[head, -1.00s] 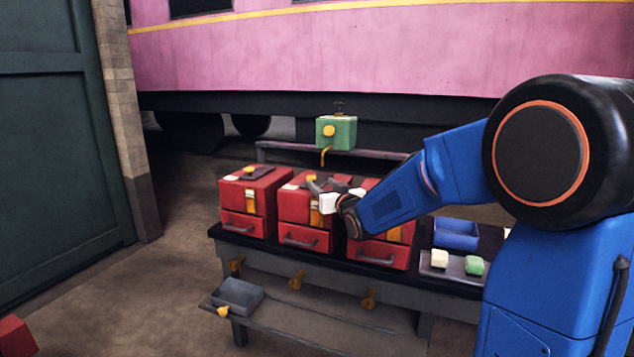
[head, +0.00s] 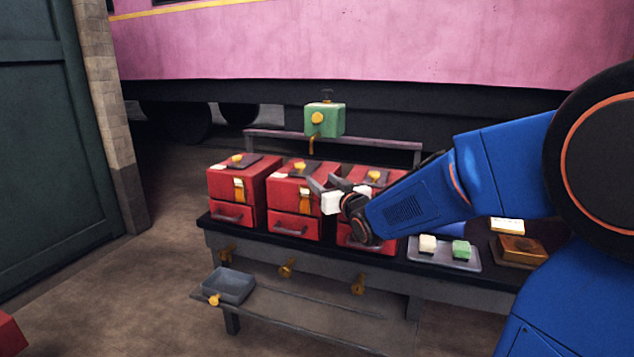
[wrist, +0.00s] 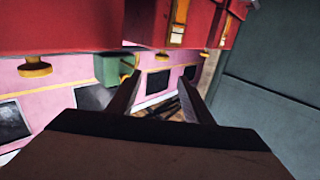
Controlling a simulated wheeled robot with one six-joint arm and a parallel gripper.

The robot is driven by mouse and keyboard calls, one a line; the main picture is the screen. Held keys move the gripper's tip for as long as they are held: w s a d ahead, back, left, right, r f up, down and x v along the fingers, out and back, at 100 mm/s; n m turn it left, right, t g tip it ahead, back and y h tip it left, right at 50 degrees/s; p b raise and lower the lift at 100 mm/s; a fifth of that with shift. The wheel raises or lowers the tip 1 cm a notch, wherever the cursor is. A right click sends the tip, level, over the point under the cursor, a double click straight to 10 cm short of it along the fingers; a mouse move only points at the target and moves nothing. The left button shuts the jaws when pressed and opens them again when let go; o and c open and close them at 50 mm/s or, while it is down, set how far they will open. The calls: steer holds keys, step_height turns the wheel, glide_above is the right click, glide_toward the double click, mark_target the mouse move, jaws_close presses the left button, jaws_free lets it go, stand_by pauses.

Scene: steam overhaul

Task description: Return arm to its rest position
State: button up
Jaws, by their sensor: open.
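My blue arm reaches in from the right in the head view, over the bench. My gripper (head: 328,184) is in front of the middle and right red boxes, its fingers apart and nothing between them. In the wrist view the two dark fingers (wrist: 160,100) also stand apart and empty. The left red box (head: 232,182), the middle red box (head: 290,190) and the right red box (head: 372,178) stand in a row. My gripper and forearm hide part of the right box.
The bench (head: 270,245) carries a tray (head: 440,262) with a white and a green block, plus a brown box (head: 518,250). A green box (head: 325,118) with a yellow knob stands behind. A grey bin (head: 230,285) sits on the lower shelf.

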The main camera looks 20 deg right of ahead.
steer(key=shift+s, duration=0.1)
steer(key=s+d+f+g+h, duration=0.1)
steer(key=s+f+g, duration=0.3)
steer(key=s, duration=0.9)
steer(key=s+d+f+m+g+h, duration=0.1)
steer(key=s+f+g, duration=0.3)
steer(key=s, duration=1)
steer(key=s+d+f+g, duration=0.1)
steer(key=s+f+g, duration=0.4)
steer(key=s, duration=0.9)
steer(key=shift+s+f+m+h, duration=0.2)
steer(key=shift+f+m+h, duration=0.2)
steer(key=shift+f, duration=0.1)
